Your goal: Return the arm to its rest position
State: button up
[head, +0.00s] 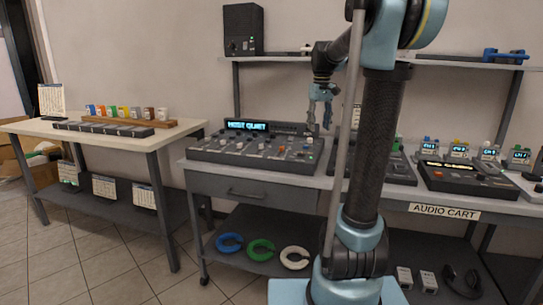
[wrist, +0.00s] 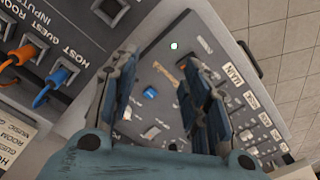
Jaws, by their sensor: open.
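My gripper (head: 320,103) hangs from my arm (head: 372,150) above the right part of the audio mixer (head: 235,148), in front of the wall. In the wrist view my gripper (wrist: 165,95) shows two fingers spread apart with nothing between them. Below the fingers lies the mixer panel (wrist: 160,50) with a blue knob and labelled buttons. The fingers look apart from the panel, though the exact gap is hard to judge. My arm hides part of the cart's middle in the head view.
A shelf (head: 450,64) runs behind my arm, with a black speaker (head: 243,29) at its left end. A second console (head: 465,180) stands at right. Orange and blue cables (wrist: 52,80) plug into a box near the gripper. A side table (head: 100,140) stands left; floor between is clear.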

jog(key=s+f+m+t, duration=0.1)
jog(key=s+f, duration=1.1)
jog(key=s, duration=0.3)
jog(key=s+f+m+t, duration=0.1)
jog(key=s+f, duration=1.1)
jog(key=s, duration=0.4)
jog(key=shift+s+m, duration=0.25)
jog(key=shift+m, duration=0.05)
jog(key=shift+w+f, duration=0.15)
jog(key=shift+w, duration=0.3)
